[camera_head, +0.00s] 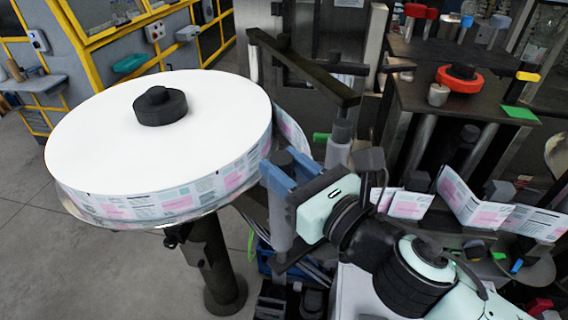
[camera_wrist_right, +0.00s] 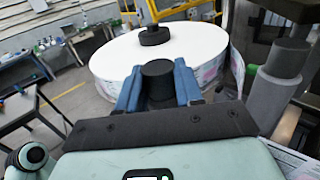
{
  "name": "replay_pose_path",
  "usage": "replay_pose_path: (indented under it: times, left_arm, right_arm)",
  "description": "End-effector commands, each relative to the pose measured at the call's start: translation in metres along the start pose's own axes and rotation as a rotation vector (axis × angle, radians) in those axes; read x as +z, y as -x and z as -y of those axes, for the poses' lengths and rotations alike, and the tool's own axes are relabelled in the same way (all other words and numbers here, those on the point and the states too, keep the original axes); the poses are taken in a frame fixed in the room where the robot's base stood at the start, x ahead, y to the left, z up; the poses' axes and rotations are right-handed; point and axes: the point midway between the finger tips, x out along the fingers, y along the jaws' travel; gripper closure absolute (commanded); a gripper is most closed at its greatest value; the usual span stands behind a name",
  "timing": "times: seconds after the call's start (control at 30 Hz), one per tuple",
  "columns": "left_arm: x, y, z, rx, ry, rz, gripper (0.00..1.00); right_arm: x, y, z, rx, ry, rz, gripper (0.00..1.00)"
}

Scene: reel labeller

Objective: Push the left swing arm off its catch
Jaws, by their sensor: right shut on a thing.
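My right gripper (camera_head: 277,172) comes in from the lower right, between the big label reel and the machine. Its blue fingers are closed around the dark top of an upright grey roller (camera_head: 279,213). In the right wrist view the dark round cap (camera_wrist_right: 157,76) sits between the two blue fingers (camera_wrist_right: 157,90). A short dark bar (camera_head: 296,256) shows at the roller's foot and looks like the left swing arm, partly hidden by my gripper and wrist. The catch cannot be made out. My left gripper is not in view.
The white label reel (camera_head: 200,110) with a black hub (camera_head: 160,105) stands close left of my gripper. A dark overhead bar (camera_head: 305,70) and another grey post (camera_head: 338,150) are just behind. Label web (camera_head: 470,205) runs at right. Open floor (camera_head: 60,240) lies at lower left.

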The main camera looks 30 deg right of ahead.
Motion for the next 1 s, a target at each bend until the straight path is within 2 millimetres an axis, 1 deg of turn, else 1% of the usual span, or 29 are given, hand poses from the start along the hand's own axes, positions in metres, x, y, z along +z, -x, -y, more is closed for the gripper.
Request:
replay_pose_path:
  times: [0.03,0.33,0.37,0.4,0.43,0.83,0.93,1.0]
  left_arm:
    - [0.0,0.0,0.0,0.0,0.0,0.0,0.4]
    - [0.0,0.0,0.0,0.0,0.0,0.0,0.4]
    - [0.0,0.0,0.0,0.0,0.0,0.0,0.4]
    - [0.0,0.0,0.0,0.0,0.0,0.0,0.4]
    - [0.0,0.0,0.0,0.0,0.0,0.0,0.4]
    - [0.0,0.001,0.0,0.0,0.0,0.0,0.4]
    - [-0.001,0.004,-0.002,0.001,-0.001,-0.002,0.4]
    - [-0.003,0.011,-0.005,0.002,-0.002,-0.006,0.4]
  right_arm:
    - [0.0,0.001,0.003,-0.008,0.001,-0.001,1.0]
    - [0.0,0.001,0.003,-0.01,0.001,-0.001,1.0]
    - [0.0,0.0,0.003,-0.011,0.001,-0.001,0.55]
    - [0.0,0.0,0.003,-0.01,0.001,-0.001,0.42]
    - [0.0,0.0,0.003,-0.01,0.001,-0.001,0.4]
    - [0.0,0.001,0.002,-0.004,0.0,0.0,0.4]
    - [0.002,0.005,0.001,-0.004,-0.001,0.001,0.4]
    - [0.004,0.012,0.002,-0.005,0.0,0.004,0.4]
